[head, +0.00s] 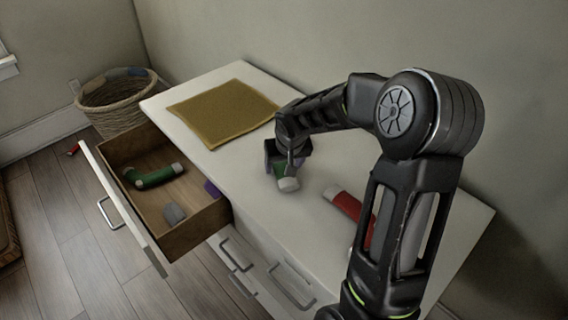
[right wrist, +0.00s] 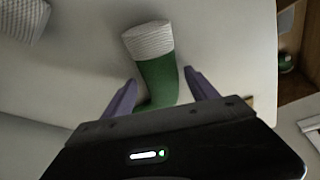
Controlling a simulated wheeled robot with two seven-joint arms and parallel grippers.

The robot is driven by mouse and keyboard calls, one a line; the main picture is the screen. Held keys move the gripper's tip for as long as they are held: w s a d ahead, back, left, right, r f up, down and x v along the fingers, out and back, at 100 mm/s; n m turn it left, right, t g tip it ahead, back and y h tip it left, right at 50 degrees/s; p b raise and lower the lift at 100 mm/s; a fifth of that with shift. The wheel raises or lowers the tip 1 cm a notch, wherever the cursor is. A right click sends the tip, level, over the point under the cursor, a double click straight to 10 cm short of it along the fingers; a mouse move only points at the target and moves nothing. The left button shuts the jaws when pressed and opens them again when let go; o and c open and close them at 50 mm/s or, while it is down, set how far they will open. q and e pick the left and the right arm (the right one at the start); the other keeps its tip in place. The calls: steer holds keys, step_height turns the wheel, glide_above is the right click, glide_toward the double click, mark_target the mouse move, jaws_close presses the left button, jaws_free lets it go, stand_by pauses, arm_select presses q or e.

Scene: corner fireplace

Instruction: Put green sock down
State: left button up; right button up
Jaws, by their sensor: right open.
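A green sock (head: 279,170) with a whitish ribbed cuff lies on the white dresser top (head: 240,165), under my right gripper (head: 286,150). In the right wrist view the sock (right wrist: 158,78) lies on the white surface, with its cuff pointing away from the gripper. My right gripper's two purple fingers (right wrist: 160,80) are open, one on either side of the green part, with gaps to it; its near end is hidden by the gripper body. A second green sock (head: 153,177) lies in the open drawer. My left gripper is not in view.
A red sock (head: 347,203) lies on the dresser top, partly behind my arm. A mustard cloth (head: 222,112) lies flat at the far end. The open drawer (head: 197,230) also holds grey and purple items. A wicker basket (head: 117,112) stands on the floor beyond.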

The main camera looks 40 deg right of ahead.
steer(key=v, duration=1.2)
steer(key=shift+b, duration=0.3)
